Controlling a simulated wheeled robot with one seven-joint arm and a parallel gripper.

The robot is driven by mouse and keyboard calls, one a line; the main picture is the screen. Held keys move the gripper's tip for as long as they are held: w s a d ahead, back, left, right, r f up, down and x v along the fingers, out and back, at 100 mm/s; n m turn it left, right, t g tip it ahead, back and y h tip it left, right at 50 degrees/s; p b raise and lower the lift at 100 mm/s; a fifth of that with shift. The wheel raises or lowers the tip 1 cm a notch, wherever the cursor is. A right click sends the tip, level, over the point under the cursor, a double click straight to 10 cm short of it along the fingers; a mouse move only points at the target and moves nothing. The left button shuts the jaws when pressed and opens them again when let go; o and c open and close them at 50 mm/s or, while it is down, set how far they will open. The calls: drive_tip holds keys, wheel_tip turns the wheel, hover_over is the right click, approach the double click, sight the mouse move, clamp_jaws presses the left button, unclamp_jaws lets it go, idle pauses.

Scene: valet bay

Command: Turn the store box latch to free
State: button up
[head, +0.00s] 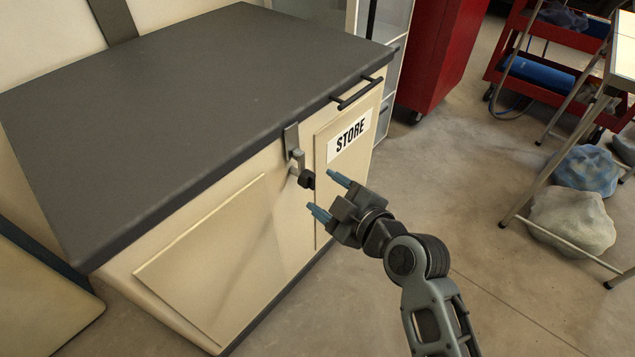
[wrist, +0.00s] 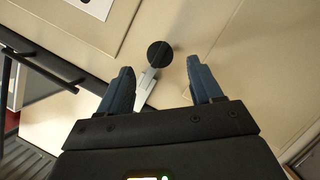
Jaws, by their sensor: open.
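The store box (head: 220,195) is a cream cabinet with a dark grey lid and a white STORE label (head: 349,135). Its latch (head: 297,160) is on the front, just left of the label, with a metal strap above it and a black round knob (head: 307,179) sticking out. My gripper (head: 318,190) is open and empty, its blue fingers pointing at the knob from in front. In the wrist view the knob (wrist: 160,54) lies between and just beyond the fingertips, with a pale latch arm (wrist: 148,82) behind it. No contact is evident.
A dark bar handle (head: 357,94) sits on the box front, right of the latch near the lid edge. A red cabinet (head: 437,55) stands behind. Bagged bundles (head: 572,222) and a metal-legged table are at right. The floor between is clear.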

sight(313, 184)
drive_tip(key=b+x, duration=0.1)
drive_tip(key=x, duration=0.6)
drive_tip(key=shift+f, duration=0.1)
drive_tip(key=c, duration=1)
